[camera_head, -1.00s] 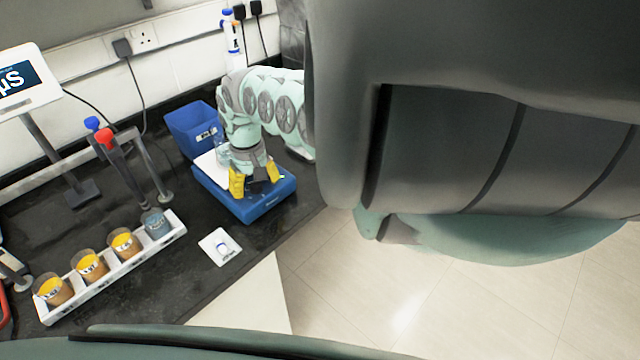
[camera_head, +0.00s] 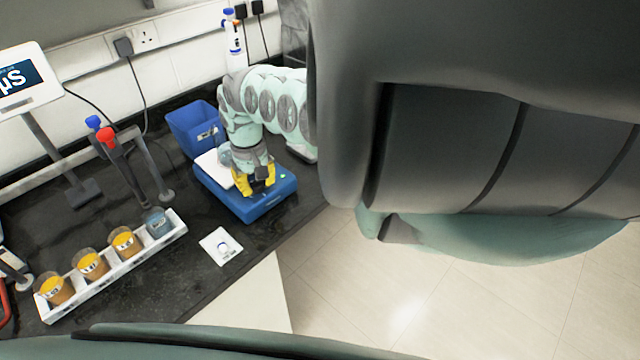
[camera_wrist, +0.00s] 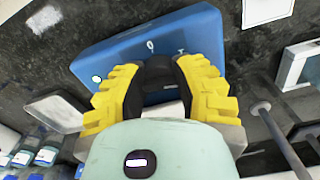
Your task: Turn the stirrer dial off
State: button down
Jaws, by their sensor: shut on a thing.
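The blue stirrer (camera_head: 250,207) stands on the dark bench, with a white top plate (camera_head: 209,160) at its back left in the head view. My gripper (camera_head: 256,188) points down over the front of the stirrer, its yellow fingers closed in. In the wrist view my gripper (camera_wrist: 158,88) has its fingers on both sides of a dark round dial (camera_wrist: 160,70) on the blue housing (camera_wrist: 190,38). The dial is partly covered by the fingers, and its pointer is not visible. White marks show on the housing beyond it. A small green light (camera_head: 283,176) shows on the stirrer.
A blue bin (camera_head: 190,128) stands behind the stirrer. A white rack (camera_head: 110,272) with several beakers lies to the left, near a stand with probes (camera_head: 108,140). A small white pad (camera_head: 221,246) lies in front. A pipette stand (camera_head: 232,40) is at the back.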

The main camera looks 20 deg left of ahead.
jog(key=shift+w+d+f+n+b, duration=0.1)
jog(key=shift+n+b, duration=0.4)
jog(key=shift+n, duration=0.15)
jog(key=shift+w+d+f+n+b, duration=0.1)
jog(key=shift+n+b, duration=0.35)
jog(key=shift+n, duration=0.2)
jog(key=shift+s+a+r+n+b, duration=0.1)
jog(key=shift+n+b, duration=0.7)
jog(key=shift+n, duration=0.45)
jog(key=shift+s+r+n+b, duration=0.1)
jog(key=shift+n+b, duration=0.65)
jog(key=shift+n, duration=0.5)
jog(key=c, duration=1)
grip_release()
jog(key=shift+a, duration=0.1)
jog(key=o, duration=0.4)
jog(key=shift+c, duration=0.2)
jog(key=shift+w, duration=0.1)
